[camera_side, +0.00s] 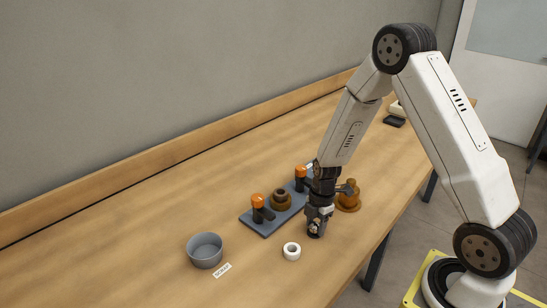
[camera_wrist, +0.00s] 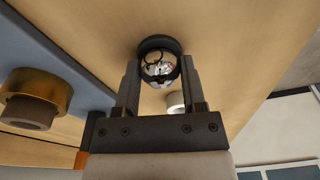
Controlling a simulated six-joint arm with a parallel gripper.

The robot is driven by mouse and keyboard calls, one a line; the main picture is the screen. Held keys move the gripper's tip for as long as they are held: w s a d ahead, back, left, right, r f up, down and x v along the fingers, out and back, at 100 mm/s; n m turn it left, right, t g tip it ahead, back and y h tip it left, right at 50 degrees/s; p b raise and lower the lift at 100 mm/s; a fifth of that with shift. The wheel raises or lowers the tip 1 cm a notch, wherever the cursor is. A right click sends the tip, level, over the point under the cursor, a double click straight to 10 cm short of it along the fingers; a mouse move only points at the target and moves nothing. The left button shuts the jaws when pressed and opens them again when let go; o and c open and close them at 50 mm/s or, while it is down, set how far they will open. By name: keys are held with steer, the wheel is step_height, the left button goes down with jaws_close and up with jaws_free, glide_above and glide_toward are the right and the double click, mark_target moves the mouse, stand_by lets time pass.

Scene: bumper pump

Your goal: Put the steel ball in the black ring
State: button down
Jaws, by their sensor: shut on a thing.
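The shiny steel ball (camera_wrist: 158,68) is between the fingertips of my gripper (camera_wrist: 160,72) in the wrist view, and the gripper is shut on it. The black ring (camera_wrist: 158,42) shows as a dark rim around the ball's upper side there. I cannot tell whether the ball rests in the ring or is just above it. In the side view my gripper (camera_side: 315,230) points down, low over the table, right of the white ring. The ball is hidden or too small to make out there.
A white ring (camera_side: 291,251) stands close to the gripper. A grey bowl (camera_side: 205,252) and a label (camera_side: 222,270) are farther left. A blue-grey plate (camera_side: 263,229) with orange-topped clamps and a brown bushing (camera_side: 281,203) lies behind. A brass part (camera_side: 348,197) is to the right.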

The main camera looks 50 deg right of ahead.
steer(key=shift+f, duration=0.15)
steer(key=shift+c, duration=0.8)
jaws_free()
step_height(320, 180, up, 13)
steer(key=d, duration=0.1)
steer(key=shift+d+f, duration=0.15)
steer(key=shift+f, duration=0.05)
steer(key=shift+s, duration=0.1)
stand_by(0.3)
steer(key=s+a+m+t, duration=0.1)
steer(key=s+a+m, duration=0.3)
steer(key=m, duration=0.4)
steer(key=s+a+r+m+t+h, duration=0.1)
steer(key=s+a+m, duration=0.2)
steer(key=a+m, duration=0.3)
steer(key=shift+s+r+m+t, duration=0.25)
steer(key=shift+s+m+t, duration=0.1)
steer(key=shift+m, duration=0.55)
